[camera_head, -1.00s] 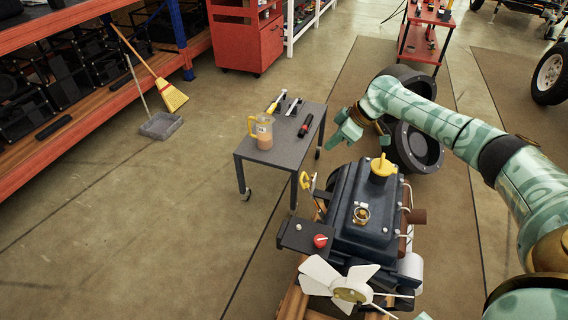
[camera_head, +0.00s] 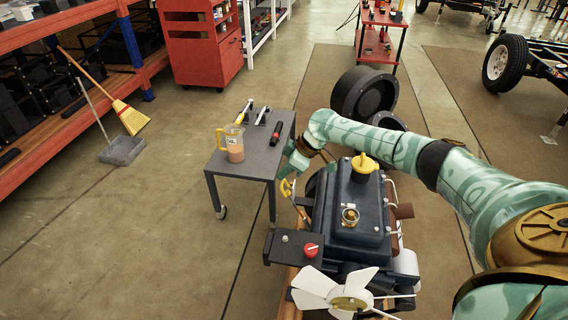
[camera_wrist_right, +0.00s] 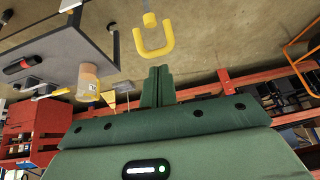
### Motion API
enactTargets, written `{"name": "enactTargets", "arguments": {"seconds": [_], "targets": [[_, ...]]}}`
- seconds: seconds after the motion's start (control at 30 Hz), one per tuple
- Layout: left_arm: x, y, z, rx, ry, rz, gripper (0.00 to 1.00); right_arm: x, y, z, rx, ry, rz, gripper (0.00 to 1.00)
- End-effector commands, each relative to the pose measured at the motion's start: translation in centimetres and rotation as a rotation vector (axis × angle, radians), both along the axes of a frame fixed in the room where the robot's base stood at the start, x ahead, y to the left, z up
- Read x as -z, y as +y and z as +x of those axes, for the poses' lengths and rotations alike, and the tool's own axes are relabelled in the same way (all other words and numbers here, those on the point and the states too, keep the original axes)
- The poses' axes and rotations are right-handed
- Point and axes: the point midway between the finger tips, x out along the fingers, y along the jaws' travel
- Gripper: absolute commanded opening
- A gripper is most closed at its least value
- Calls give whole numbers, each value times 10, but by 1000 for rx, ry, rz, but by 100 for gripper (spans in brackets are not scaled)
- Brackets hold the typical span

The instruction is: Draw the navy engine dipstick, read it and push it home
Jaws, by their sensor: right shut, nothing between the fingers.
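The dark navy engine (camera_head: 335,237) stands at the centre right of the head view. The dipstick's yellow loop handle (camera_head: 285,187) sticks up at its left side, seemingly still in place. In the wrist view, this handle (camera_wrist_right: 154,42) is a yellow U shape just beyond the fingertips, with a gap between. My right gripper (camera_head: 289,171) is beside the handle at the engine's back left. Its green fingers (camera_wrist_right: 157,72) are closed together and empty. My left gripper is out of view.
A grey cart (camera_head: 245,160) left of the engine carries a jug (camera_head: 234,143) and tools. A white fan (camera_head: 335,292) and a red knob (camera_head: 311,250) are at the engine's front. A yellow cap (camera_head: 364,164) is on top.

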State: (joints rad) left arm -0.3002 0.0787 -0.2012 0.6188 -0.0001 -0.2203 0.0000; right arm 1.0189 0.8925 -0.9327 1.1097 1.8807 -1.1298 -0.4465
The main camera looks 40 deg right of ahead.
Motion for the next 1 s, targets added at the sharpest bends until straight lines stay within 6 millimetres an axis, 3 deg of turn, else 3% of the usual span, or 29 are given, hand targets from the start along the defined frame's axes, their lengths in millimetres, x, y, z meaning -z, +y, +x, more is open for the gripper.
{"name": "enactTargets", "arguments": {"seconds": [0.1, 0.53, 0.8, 1.0], "targets": [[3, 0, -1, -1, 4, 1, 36, 8, -1, -2, 1, 0, 0, 0], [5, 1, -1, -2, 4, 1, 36, 13, -2, -3, 1, 0, 0, 0], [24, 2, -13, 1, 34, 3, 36, 69, -17, -22, 2, 9, 2, 0], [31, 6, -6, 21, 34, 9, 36, 89, -24, -30, 1, 1, 1, 0]]}}
